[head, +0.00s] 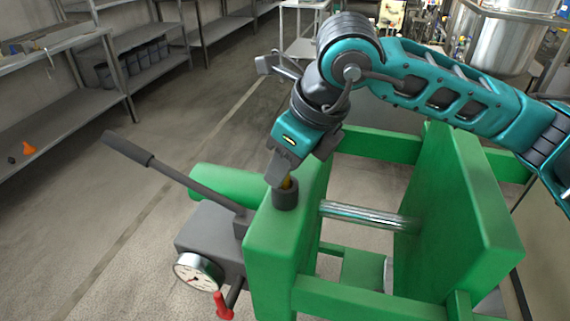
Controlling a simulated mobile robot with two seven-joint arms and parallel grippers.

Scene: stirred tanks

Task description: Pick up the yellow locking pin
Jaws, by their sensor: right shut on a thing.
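The yellow locking pin (287,182) stands upright at the top of a dark round socket (285,197) on the green press frame. Only a small part of the pin shows between the socket and my right gripper. My right gripper (284,172) points down over the socket and is shut on the pin. Its fingers hide most of the pin's upper part. My left gripper does not show.
The green frame (480,215) has a metal rod (370,215) across it. A grey pump with a long lever (185,180), a pressure gauge (197,272) and a red handle (222,306) sits left of it. Metal shelves (60,110) stand at the left. The floor between is clear.

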